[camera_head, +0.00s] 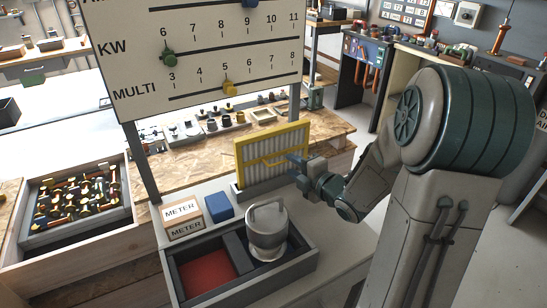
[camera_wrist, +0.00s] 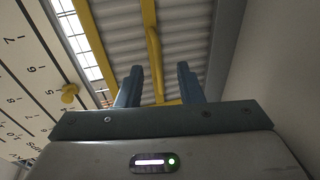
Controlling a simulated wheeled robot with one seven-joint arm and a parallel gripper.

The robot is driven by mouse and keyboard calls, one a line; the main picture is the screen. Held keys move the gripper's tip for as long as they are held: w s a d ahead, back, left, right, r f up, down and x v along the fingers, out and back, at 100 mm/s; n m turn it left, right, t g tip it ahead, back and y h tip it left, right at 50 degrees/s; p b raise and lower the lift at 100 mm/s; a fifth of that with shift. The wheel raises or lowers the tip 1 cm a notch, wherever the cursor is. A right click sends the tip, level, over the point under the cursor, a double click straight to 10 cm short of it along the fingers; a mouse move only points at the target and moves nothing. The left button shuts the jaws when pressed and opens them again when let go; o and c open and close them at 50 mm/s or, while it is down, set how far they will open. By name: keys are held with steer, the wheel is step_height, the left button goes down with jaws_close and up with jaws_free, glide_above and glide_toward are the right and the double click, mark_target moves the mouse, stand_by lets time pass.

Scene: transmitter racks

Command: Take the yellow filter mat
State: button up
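The yellow filter mat (camera_head: 272,155) has a yellow frame, pale pleats and a yellow bar across its face. It stands upright in a grey holder on the bench. My gripper (camera_head: 293,165) is at the right part of its face, in front of the pleats. In the wrist view my gripper (camera_wrist: 158,82) is open, with its two fingers apart. The filter mat's yellow bar (camera_wrist: 153,50) runs between the fingers in that view, and neither finger visibly touches it. I cannot tell how deep the bar sits between the fingertips.
A grey tray (camera_head: 300,262) with a red-floored compartment and a metal canister (camera_head: 267,230) stands in front. A METER box (camera_head: 182,217) and a blue box (camera_head: 219,207) are to the left. A white scale panel (camera_head: 200,50) hangs above the bench, close to the filter's upper left.

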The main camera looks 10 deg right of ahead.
steer(key=shift+x, duration=1.4)
jaws_close()
steer(key=shift+r, duration=0.1)
